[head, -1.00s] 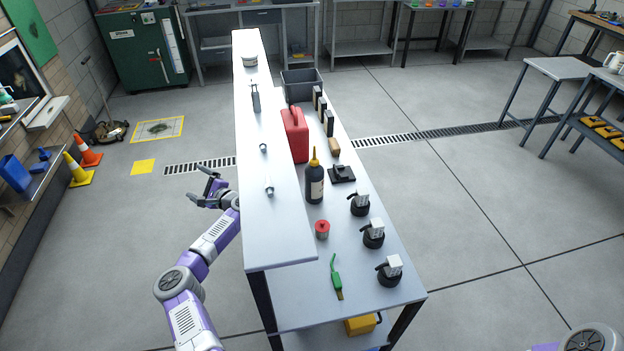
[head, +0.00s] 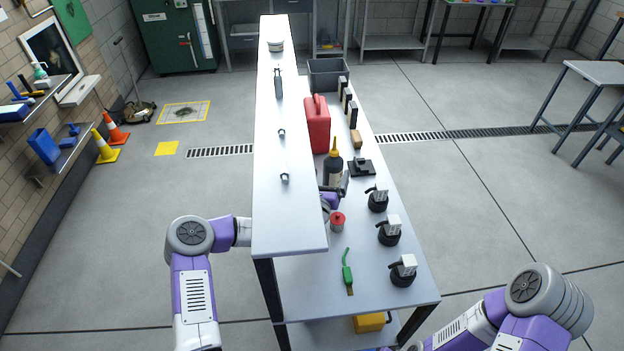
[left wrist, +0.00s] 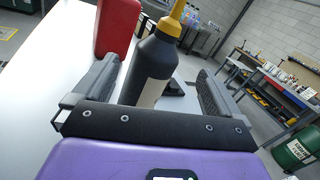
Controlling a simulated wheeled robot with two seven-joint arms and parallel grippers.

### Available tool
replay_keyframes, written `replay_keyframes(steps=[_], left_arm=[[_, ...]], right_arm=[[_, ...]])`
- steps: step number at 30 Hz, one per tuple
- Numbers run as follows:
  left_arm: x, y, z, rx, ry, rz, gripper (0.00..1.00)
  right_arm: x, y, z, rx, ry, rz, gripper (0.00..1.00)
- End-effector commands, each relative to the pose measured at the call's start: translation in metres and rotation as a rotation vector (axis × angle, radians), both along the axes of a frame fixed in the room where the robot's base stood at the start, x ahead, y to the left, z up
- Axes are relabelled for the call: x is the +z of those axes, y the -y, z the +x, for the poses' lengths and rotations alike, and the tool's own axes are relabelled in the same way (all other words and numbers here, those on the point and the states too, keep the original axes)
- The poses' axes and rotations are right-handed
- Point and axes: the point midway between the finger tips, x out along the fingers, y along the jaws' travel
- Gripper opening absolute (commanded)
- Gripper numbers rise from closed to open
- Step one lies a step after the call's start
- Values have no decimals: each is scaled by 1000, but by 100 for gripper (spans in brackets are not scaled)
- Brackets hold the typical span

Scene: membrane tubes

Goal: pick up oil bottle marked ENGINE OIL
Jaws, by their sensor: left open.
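A dark bottle with a yellow nozzle cap (head: 333,167) stands upright on the lower bench top. It also shows large in the left wrist view (left wrist: 150,72), with a pale label whose text I cannot read. My left gripper (head: 335,187) is open at the near side of the bottle, its arm passing beneath the raised shelf. In the left wrist view the bottle stands between the two open fingers (left wrist: 148,90), with gaps on both sides. The bottle's lower part is hidden by the gripper. My right gripper is out of view; only its arm shows at lower right.
A long raised shelf (head: 285,215) covers the bench's left side. Around the bottle stand a red jerrycan (head: 317,124), a black stand (head: 361,168), a red-topped can (head: 337,222) and black pump-like units (head: 389,232). A green nozzle tool (head: 347,268) lies nearer.

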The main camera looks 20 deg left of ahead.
Motion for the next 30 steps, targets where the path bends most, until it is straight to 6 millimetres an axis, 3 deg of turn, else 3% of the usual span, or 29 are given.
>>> replay_keyframes(steps=[3, 7, 17, 30], left_arm=[[-27, 1, -1, -56, -30, 159, 99], [-37, -2, 2, -78, -45, 227, 99], [-38, -2, 25, -77, -48, 233, 99], [-38, 2, 69, -76, -49, 230, 99]], right_arm=[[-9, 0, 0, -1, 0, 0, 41], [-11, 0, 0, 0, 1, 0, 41], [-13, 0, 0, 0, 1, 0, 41], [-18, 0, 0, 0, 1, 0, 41]])
